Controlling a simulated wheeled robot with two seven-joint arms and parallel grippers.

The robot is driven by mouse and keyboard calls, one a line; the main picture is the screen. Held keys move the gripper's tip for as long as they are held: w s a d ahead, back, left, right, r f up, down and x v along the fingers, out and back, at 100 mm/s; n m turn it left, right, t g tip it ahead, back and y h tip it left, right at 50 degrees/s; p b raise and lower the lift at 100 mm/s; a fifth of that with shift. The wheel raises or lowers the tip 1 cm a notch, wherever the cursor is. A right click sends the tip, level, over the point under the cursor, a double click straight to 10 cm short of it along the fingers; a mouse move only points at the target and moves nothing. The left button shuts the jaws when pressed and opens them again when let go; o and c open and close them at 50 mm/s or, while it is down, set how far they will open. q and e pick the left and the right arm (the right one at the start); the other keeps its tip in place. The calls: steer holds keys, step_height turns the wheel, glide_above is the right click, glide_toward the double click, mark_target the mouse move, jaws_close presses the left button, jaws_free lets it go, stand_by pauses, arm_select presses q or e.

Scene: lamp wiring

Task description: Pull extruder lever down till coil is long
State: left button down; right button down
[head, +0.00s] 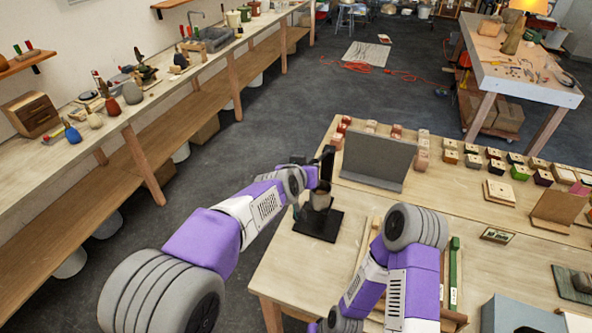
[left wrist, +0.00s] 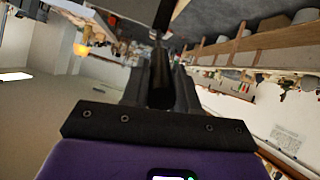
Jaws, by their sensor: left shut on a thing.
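The extruder (head: 318,224) stands at the left edge of the near table, with a black base plate and a brownish barrel (head: 320,199). Its black lever (head: 327,160) rises beside the barrel at the top. My left gripper (head: 316,172) is at the lever, partly hidden by its own wrist. In the left wrist view my left gripper (left wrist: 160,88) is shut on the dark lever handle (left wrist: 161,72), which runs between the fingers. I cannot make out a coil; the extruder's outlet is not clear. My right arm reaches down over the table front, and its gripper is out of view.
A grey panel (head: 378,160) stands upright right of the extruder. Several small coloured blocks line the table's back. A green strip (head: 454,272) lies right of my right arm. A long wooden bench (head: 140,110) runs along the left wall, with open floor between.

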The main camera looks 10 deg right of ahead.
arm_select(q)
steer(key=shift+w+d+r+g+y, duration=0.2)
steer(key=shift+w+r+g, duration=0.1)
steer(key=shift+r, duration=0.4)
steer(key=shift+w+d+r+g+y, duration=0.1)
steer(key=shift+w+d+r+g, duration=0.15)
steer(key=shift+r, duration=0.4)
steer(key=shift+w, duration=0.1)
steer(key=c, duration=0.9)
jaws_free()
steer(key=shift+o, duration=0.2)
steer(key=v, duration=0.7)
steer(key=shift+s+a+b, duration=0.15)
steer(key=shift+s+b, duration=0.1)
steer(key=shift+b, duration=0.15)
steer(key=shift+r, duration=0.1)
